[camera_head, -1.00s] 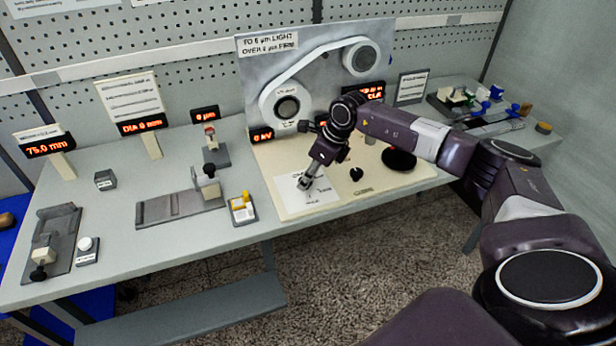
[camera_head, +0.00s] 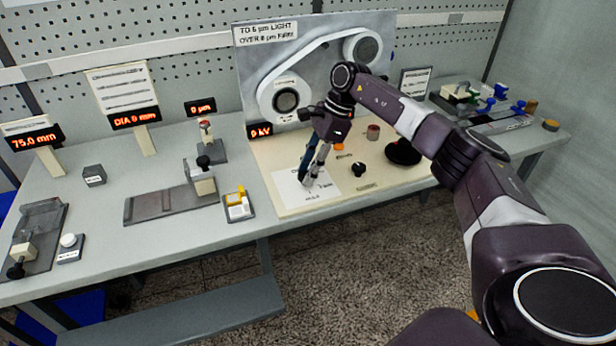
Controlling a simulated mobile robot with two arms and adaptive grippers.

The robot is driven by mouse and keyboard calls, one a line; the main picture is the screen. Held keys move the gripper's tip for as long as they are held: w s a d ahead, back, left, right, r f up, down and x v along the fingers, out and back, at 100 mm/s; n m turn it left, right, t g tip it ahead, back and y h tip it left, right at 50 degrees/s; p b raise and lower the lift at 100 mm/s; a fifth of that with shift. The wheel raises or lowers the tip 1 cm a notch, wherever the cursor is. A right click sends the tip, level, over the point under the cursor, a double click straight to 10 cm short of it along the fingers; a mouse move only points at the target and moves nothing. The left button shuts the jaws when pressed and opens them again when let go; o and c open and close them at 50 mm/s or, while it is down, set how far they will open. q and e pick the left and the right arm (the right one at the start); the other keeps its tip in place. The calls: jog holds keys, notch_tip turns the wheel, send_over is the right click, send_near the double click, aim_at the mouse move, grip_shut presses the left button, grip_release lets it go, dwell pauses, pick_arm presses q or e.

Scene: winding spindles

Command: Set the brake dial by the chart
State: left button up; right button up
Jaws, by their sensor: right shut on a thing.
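The chart sign (camera_head: 265,32) on the upright grey panel reads roughly "TO 6 µm LIGHT, OVER 8 µm FIRM"; the digits are small. A white dial card (camera_head: 290,197) lies on the cream board (camera_head: 385,190), with small print including what looks like "FIRM". My right gripper (camera_head: 309,180) points down onto this card, its fingers closed on the brake dial. The fingers hide the dial, so its setting cannot be read. A display reading 0 µm (camera_head: 201,107) stands left of the panel. My left gripper is not in view.
A black knob (camera_head: 358,170), a red-topped cylinder (camera_head: 373,131) and a black round base (camera_head: 403,152) sit right of the card. Gauges and fixtures (camera_head: 170,204) stand on the left bench. Bare bench (camera_head: 130,250) lies along the front left.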

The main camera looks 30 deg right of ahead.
jog(key=shift+w+n+g+b, duration=0.2)
jog(key=shift+n+g+b, duration=0.6)
jog(key=shift+n, duration=1)
jog(key=o, duration=1.1)
jog(key=shift+r, duration=0.1)
jog(key=v, duration=1.2)
jog(key=shift+s+d, duration=0.1)
